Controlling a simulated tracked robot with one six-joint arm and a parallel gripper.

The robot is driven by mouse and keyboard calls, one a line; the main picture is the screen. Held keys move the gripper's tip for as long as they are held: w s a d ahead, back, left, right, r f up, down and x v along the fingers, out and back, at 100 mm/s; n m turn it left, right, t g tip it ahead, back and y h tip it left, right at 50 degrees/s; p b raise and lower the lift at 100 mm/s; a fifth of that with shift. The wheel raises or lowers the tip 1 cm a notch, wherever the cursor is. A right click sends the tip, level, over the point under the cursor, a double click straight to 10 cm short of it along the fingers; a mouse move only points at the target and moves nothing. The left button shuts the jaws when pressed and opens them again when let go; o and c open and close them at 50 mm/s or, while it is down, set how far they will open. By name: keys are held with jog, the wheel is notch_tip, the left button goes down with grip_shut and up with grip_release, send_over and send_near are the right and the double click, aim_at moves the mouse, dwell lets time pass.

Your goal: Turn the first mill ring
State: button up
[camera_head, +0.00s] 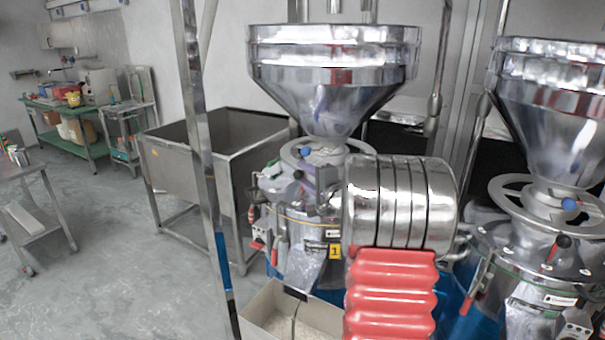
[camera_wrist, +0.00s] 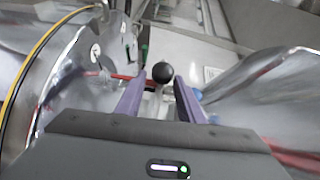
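The first mill stands in the middle of the head view, with a yellow number 1 tag (camera_head: 334,251) on its front and a steel hopper (camera_head: 335,85) on top. A grey ring (camera_head: 300,152) sits under the hopper and carries a blue knob (camera_head: 305,151). My gripper (camera_head: 328,180) is close to the mill's upper body, just below the ring, and partly hidden. In the wrist view my gripper (camera_wrist: 161,85) has its two purple fingers apart. A black ball knob (camera_wrist: 162,72) shows between their tips, with a gap on each side. I cannot tell its depth.
A second mill with its own hopper (camera_head: 555,110) and ring (camera_head: 510,195) stands at the right. A steel bin (camera_head: 180,145) is at the left of the first mill. An open box (camera_head: 270,318) lies below in front. A steel post (camera_head: 200,150) rises at the left; the floor beyond is clear.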

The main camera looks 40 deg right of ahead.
jog(key=shift+w+d, duration=0.2)
jog(key=shift+w, duration=0.85)
jog(key=shift+c, duration=0.7)
jog(key=shift+f, duration=0.15)
grip_shut()
